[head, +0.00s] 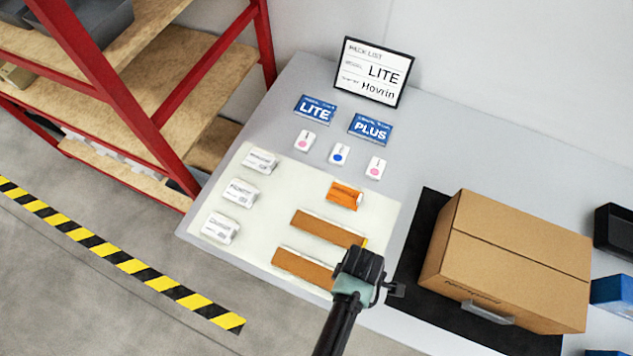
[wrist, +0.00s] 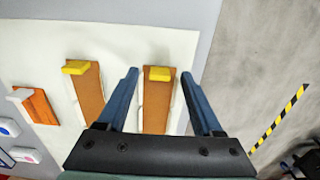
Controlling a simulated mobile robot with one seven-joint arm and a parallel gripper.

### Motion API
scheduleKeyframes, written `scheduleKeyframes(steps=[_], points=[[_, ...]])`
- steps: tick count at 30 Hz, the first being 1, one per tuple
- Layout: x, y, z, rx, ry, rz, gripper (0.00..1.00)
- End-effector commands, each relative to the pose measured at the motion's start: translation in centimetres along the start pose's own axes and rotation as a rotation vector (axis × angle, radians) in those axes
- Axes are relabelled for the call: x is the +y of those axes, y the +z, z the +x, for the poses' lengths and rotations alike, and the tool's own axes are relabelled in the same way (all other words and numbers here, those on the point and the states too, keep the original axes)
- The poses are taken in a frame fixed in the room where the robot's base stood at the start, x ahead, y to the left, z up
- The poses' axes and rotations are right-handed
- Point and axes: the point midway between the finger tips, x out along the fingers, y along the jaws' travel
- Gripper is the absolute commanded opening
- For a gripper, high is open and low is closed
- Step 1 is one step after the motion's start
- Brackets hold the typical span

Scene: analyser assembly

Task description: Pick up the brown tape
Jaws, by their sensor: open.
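Two flat brown strips lie side by side on the pale mat, and either could be the brown tape. The nearer strip (head: 303,267) has its right end hidden behind my gripper (head: 362,268) in the head view. The farther strip (head: 328,228) lies beyond it. In the wrist view both show yellow end blocks: the nearer strip (wrist: 156,108) lies between the spread fingers of my gripper (wrist: 160,74), and the farther strip (wrist: 87,93) is left of them. My gripper is open, with nothing held; its height above the strip is hard to tell.
An orange packet (head: 345,195) and several white packs (head: 240,192) share the mat (head: 272,215). A cardboard box (head: 510,255) stands on a black mat to the right. A sign (head: 373,72) and blue LITE and PLUS cards (head: 370,129) are at the back. A red-framed shelf (head: 165,155) is left.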

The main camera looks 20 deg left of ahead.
Motion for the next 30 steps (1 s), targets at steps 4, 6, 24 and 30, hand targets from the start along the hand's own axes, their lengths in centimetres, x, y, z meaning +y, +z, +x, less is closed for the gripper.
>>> scheduleKeyframes(steps=[4, 6, 24, 30], points=[[0.04, -0.01, 0.21, 0.0, 0.002, 0.0, 0.68], [0.04, -0.01, 0.2, 0.0, 0.002, 0.0, 0.68], [0.03, -0.01, 0.16, 0.0, 0.001, 0.0, 0.0], [0.04, -0.01, 0.06, 0.0, 0.001, 0.0, 0.0]])
